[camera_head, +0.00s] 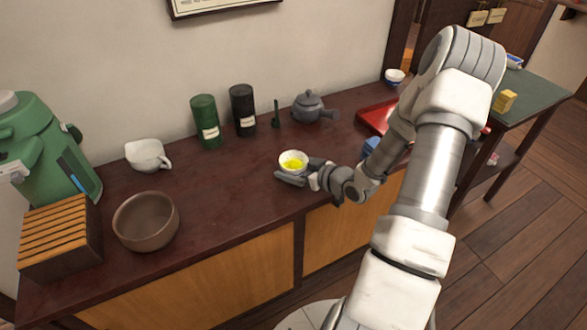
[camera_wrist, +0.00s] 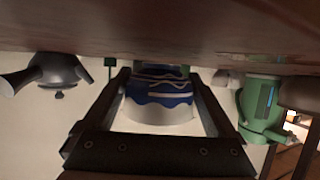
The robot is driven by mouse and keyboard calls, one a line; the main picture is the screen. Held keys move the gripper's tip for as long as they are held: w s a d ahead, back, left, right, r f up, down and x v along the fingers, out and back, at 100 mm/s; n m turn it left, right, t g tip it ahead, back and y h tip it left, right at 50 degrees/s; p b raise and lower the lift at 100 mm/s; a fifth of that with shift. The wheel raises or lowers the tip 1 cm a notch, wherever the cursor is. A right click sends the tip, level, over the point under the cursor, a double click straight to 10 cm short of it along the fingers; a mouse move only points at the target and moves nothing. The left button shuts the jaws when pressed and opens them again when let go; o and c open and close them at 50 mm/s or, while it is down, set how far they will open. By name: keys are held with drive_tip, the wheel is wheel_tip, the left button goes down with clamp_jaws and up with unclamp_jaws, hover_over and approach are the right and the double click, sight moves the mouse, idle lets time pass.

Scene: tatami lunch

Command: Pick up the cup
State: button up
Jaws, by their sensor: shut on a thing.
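A small white cup (camera_head: 292,157) with yellow-green contents is near the counter's front edge in the head view. In the wrist view, which is upside down, the cup (camera_wrist: 160,113) shows a blue pattern with wavy lines on white. My gripper (camera_head: 294,169) is shut on the cup, with one finger on each side of it. In the wrist view the fingers of my gripper (camera_wrist: 158,78) flank the cup's wall. The cup looks upright. I cannot tell whether its base touches the counter.
On the dark counter (camera_head: 225,200) stand a brown bowl (camera_head: 146,221), a white handled jug (camera_head: 148,155), green (camera_head: 206,122) and black (camera_head: 243,110) canisters and a grey teapot (camera_head: 312,107). A red tray (camera_head: 373,119) and another small cup (camera_head: 395,77) are at right. Counter behind the cup is clear.

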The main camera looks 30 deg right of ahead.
sight(286, 155)
drive_tip(key=shift+r, duration=0.55)
drive_tip(key=shift+d+r+p, duration=0.25)
drive_tip(key=shift+r+p, duration=0.35)
drive_tip(key=shift+r, duration=0.65)
drive_tip(key=d+r+p, duration=0.1)
drive_tip(key=d+r, duration=0.2)
drive_tip(key=d, duration=0.2)
drive_tip(key=s+d+r+p, duration=0.1)
drive_tip(key=d+r+p, duration=0.1)
drive_tip(key=d, duration=0.4)
drive_tip(key=shift+s+r, duration=0.2)
drive_tip(key=shift+r, duration=0.5)
drive_tip(key=shift+d, duration=0.15)
idle(1.0)
